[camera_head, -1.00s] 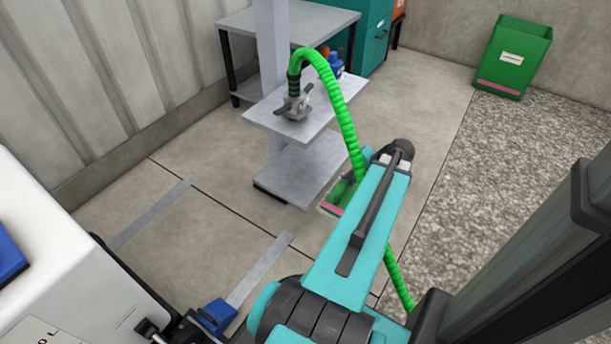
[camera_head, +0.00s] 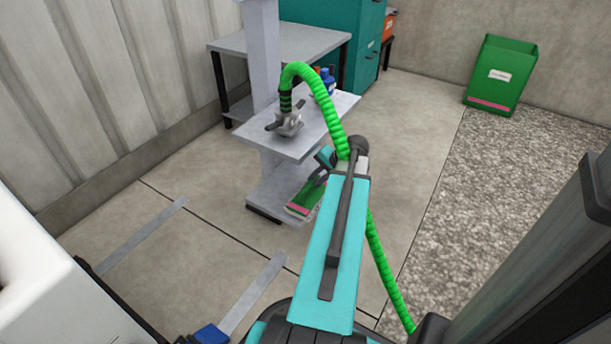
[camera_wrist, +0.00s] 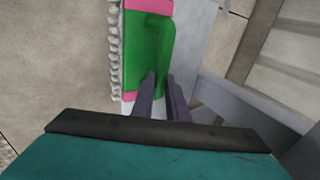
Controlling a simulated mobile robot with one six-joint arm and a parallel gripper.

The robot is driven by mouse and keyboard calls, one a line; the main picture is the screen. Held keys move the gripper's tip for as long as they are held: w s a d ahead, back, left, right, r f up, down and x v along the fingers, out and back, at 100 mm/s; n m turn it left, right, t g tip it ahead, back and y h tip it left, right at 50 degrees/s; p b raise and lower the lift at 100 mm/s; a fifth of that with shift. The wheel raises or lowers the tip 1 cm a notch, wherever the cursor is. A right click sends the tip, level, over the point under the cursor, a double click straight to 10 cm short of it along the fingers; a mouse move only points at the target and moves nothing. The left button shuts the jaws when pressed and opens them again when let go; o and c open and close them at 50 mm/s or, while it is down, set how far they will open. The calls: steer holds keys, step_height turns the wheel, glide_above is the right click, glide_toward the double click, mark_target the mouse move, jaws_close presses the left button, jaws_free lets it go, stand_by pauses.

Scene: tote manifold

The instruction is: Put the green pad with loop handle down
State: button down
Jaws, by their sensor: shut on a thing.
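The green pad (camera_head: 306,196) with pink ends is at the lower shelf (camera_head: 265,183) of the grey stand, near its right front corner. In the wrist view the pad (camera_wrist: 147,48) has a pale, bumpy strip along its left edge. My gripper (camera_wrist: 163,85) has its two dark fingers close together at the pad's near right part, shut on it. In the head view my gripper (camera_head: 320,180) is partly hidden by my arm. The loop handle is not clear between the fingers. I cannot tell whether the pad touches the shelf or hangs just above it.
A thick green hose (camera_head: 325,100) arches from a metal fitting (camera_head: 288,122) on the upper shelf (camera_head: 318,128) and passes behind my arm. The stand's post (camera_head: 262,50) rises behind. A green bin (camera_head: 503,75) stands far right. The floor around the stand is largely clear.

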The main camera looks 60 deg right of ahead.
steer(key=shift+w, duration=0.35)
steer(key=w, duration=0.1)
steer(key=w+b, duration=0.1)
steer(key=w, duration=0.2)
steer(key=shift+w+d+f+b, duration=0.1)
steer(key=shift+w+d+b, duration=0.2)
steer(key=shift+d+b, duration=0.1)
steer(key=shift+a+f, duration=0.1)
steer(key=shift+s+b, duration=0.1)
steer(key=shift+b, duration=0.3)
steer(key=c, duration=1.7)
jaws_free()
steer(key=shift+c, duration=0.2)
